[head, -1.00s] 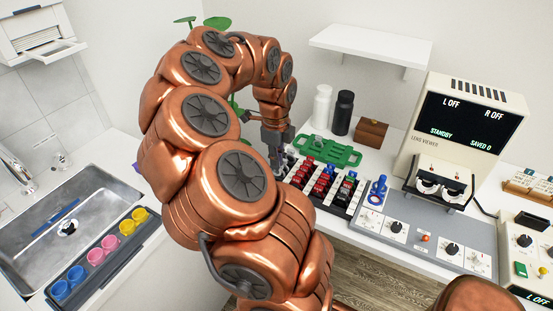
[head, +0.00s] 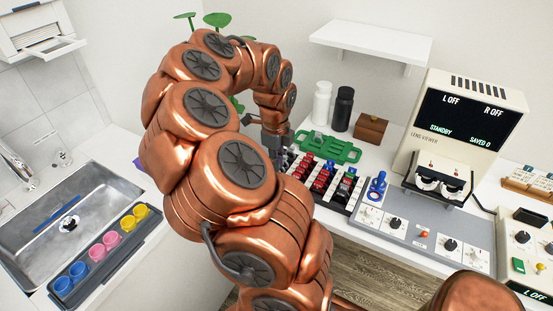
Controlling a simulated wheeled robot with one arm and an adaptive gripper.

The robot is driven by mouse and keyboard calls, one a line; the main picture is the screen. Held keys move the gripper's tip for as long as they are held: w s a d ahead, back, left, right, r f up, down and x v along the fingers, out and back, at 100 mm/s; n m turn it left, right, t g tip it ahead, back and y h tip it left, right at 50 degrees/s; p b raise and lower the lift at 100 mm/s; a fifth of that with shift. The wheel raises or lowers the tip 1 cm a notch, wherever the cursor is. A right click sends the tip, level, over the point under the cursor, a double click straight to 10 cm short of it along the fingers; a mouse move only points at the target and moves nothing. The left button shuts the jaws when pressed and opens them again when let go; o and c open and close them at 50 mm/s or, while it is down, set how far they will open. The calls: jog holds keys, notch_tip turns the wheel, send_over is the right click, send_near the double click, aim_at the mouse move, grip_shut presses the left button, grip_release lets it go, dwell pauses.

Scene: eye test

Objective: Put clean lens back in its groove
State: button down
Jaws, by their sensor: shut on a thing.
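The lens rack (head: 310,186), black and white with grooves, stands on the white counter right of my arm. Several red, black, blue and green-marked lenses (head: 322,175) sit in it. My gripper (head: 281,165) points down at the rack's left end. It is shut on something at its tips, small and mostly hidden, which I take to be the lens. I cannot tell whether it touches a groove. My arm hides part of the rack's left side.
A sink (head: 45,225) with a tray of coloured cups (head: 100,262) is at left.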

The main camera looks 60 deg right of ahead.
jog(key=shift+f, duration=0.45)
jog(key=c, duration=1.2)
grip_release()
jog(key=shift+r, duration=0.1)
notch_tip(320, 180, up, 12)
jog(key=shift+w, duration=0.1)
